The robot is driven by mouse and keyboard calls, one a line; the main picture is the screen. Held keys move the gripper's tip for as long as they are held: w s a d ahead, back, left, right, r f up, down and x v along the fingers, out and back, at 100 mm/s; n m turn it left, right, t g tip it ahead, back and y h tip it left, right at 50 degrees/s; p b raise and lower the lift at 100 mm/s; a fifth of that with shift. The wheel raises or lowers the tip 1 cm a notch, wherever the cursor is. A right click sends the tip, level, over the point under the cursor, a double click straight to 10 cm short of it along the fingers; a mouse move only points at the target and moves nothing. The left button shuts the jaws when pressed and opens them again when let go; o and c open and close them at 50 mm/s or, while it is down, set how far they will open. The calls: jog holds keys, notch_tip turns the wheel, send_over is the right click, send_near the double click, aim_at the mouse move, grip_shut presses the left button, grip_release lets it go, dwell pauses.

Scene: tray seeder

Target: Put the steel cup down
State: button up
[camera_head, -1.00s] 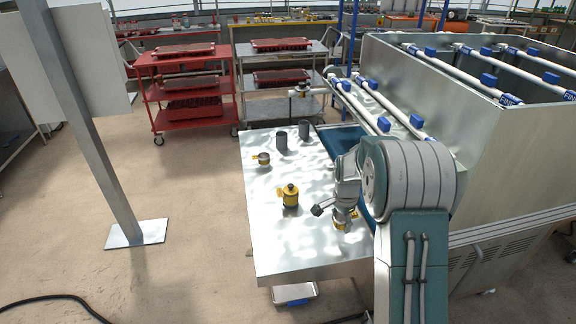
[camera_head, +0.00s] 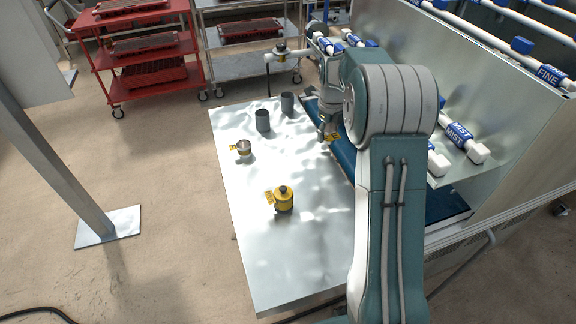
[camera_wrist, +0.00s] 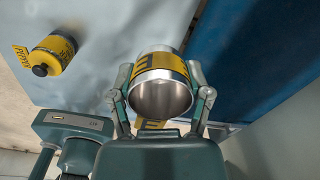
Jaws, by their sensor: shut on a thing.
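A steel cup with a yellow lettered band (camera_wrist: 163,97) is held between the two fingers of my gripper (camera_wrist: 161,76) in the wrist view; its open mouth faces the camera. In the head view my gripper (camera_head: 327,131) is near the right edge of the steel table (camera_head: 265,255), beside the blue strip of the machine. Only a little of the held cup (camera_head: 334,137) shows there, mostly hidden by my arm. I cannot tell whether the cup touches the surface below.
A yellow lidded container (camera_head: 284,200) stands on the table, also in the wrist view (camera_wrist: 52,53). A small cup with a yellow tag (camera_head: 244,148) and two dark grey cups (camera_head: 263,121) (camera_head: 287,103) stand farther back. The table's front is clear. The blue strip (camera_head: 345,153) borders it.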

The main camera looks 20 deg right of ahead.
jog(key=s+a+f, duration=0.2)
jog(key=s+f, duration=0.2)
jog(key=s, duration=0.5)
send_over(333, 205)
jog(key=f, duration=0.5)
jog(key=shift+w+f, duration=0.1)
jog(key=shift+w, duration=0.2)
jog(key=shift+s+f, duration=0.15)
jog(key=shift+f, duration=0.8)
jog(key=shift+s+f, duration=0.1)
jog(key=shift+f, duration=0.8)
jog(key=o, duration=1.2)
jog(key=shift+f, duration=0.1)
